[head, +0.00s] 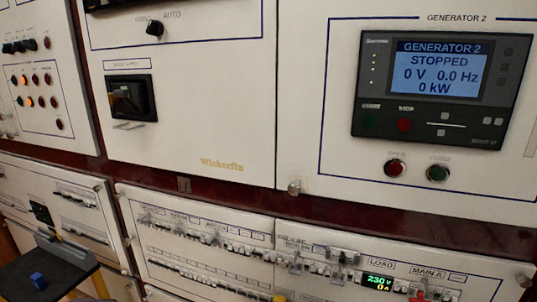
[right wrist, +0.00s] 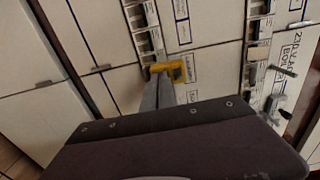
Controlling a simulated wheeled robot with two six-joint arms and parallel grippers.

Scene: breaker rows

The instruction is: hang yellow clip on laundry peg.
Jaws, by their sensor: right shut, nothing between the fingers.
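In the right wrist view a yellow clip (right wrist: 175,70) is at the breaker row, just past the fingertips of my right gripper (right wrist: 158,78). That gripper is shut with nothing between its fingers; I cannot tell whether it touches the clip. A small yellow patch (head: 279,298) at the bottom edge of the head view may be the same clip. My left gripper (head: 48,238) appears to be the dark body with a grey finger at lower left in the head view; its opening is unclear. I cannot make out which peg is the laundry one.
White panels with breaker rows (head: 200,238) run along the bottom of the head view. A red clip (head: 418,297) is at the lower right. A small blue block (head: 38,280) shows at lower left. The generator display (head: 440,70) and buttons are above.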

